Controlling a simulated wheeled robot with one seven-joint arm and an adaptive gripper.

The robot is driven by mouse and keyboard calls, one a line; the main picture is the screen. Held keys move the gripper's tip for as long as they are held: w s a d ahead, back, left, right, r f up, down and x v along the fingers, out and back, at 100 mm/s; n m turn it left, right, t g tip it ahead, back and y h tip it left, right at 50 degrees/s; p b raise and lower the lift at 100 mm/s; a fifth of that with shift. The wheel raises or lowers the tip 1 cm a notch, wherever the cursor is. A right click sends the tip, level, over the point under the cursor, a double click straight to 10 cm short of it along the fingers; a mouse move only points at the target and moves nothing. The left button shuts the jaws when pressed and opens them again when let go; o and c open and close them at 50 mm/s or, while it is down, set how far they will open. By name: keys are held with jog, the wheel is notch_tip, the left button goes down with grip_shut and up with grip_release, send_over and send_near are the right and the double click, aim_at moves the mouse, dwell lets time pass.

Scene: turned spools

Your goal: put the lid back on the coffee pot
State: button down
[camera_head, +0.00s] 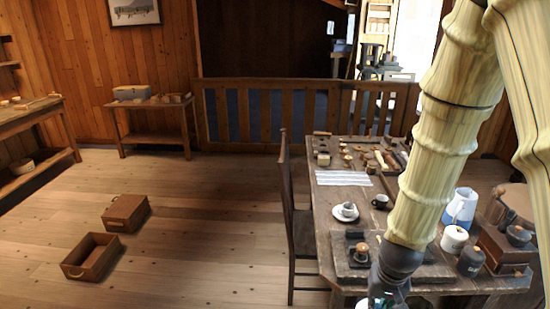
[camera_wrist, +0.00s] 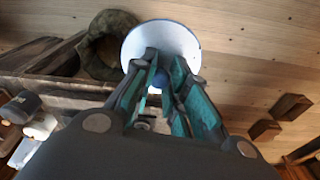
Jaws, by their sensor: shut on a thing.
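A pale round lid (camera_wrist: 165,36) with a blue knob fills the space just beyond my fingers in the wrist view. My gripper (camera_wrist: 160,80) is shut on the lid's knob between its teal-padded fingers. In the head view my gripper (camera_head: 388,300) is at the bottom edge, by the table's near side; its fingertips and the lid are not clear there. A white and blue pot (camera_head: 461,207), likely the coffee pot, stands on the right of the table, to the right of my arm. Its opening is too small to make out.
The wooden table (camera_head: 335,205) holds a cup on a saucer (camera_head: 346,212), a dark cup (camera_head: 380,202), a white canister (camera_head: 454,239), a dark jar (camera_head: 471,261) and a wooden box (camera_head: 503,247). A chair (camera_head: 300,235) stands at its left. Two drawers lie on open floor.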

jog(key=shift+n, duration=0.3)
jog(key=w+f, duration=0.1)
jog(key=w+a+f, duration=0.1)
jog(key=f, duration=0.1)
jog(key=shift+w+f+b, duration=0.3)
jog(key=shift+b, duration=0.1)
jog(key=w+a+f+n+b, duration=0.1)
jog(key=w+a+f, duration=0.1)
jog(key=f, duration=0.4)
jog(key=w+a+f+n+b, duration=0.1)
jog(key=w+a+f+b, duration=0.1)
jog(key=a+f, duration=0.2)
jog(key=shift+w+a+f, duration=0.3)
jog(key=shift+f, duration=0.6)
jog(key=shift+r, duration=0.1)
